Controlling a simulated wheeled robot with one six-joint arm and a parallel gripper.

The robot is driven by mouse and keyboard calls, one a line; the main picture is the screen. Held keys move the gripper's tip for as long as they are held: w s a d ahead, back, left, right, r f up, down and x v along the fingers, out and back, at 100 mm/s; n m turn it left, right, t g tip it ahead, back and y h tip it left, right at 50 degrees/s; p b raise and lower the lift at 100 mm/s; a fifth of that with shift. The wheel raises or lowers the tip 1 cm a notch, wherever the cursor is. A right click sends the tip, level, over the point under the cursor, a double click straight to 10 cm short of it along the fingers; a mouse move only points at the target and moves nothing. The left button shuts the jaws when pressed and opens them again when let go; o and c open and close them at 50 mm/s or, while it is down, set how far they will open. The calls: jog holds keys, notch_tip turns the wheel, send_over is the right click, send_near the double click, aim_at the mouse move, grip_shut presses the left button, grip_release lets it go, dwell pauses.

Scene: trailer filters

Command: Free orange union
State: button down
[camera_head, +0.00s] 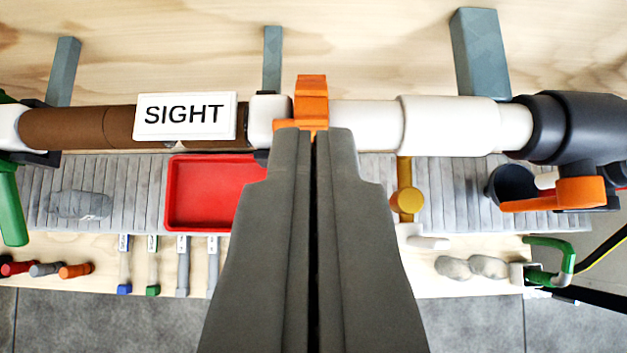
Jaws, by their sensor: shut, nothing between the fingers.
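The orange union (311,97) sits on the horizontal pipe near the middle of the view, between a white collar on its left and a white pipe section (363,127) on its right. Its upper part stands up above the pipe. My gripper (314,133) is shut and empty, pointing at the union from below in the picture. Its fingertips overlap the union's lower edge and hide that part. I cannot tell whether they touch it.
A "SIGHT" label (186,116) is on the brown pipe section (75,127). A dark housing with an orange lever (555,194) is at right. Below are a red tray (209,225), a yellow-capped piece (407,201), several tools and a green-handled part (545,262). Grey brackets (480,55) stand behind.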

jog(key=shift+w+f, duration=0.45)
jog(key=shift+f, duration=0.15)
jog(key=shift+s+f, duration=0.65)
jog(key=shift+f, duration=0.3)
jog(key=shift+s+f, duration=0.3)
jog(key=shift+f, duration=0.3)
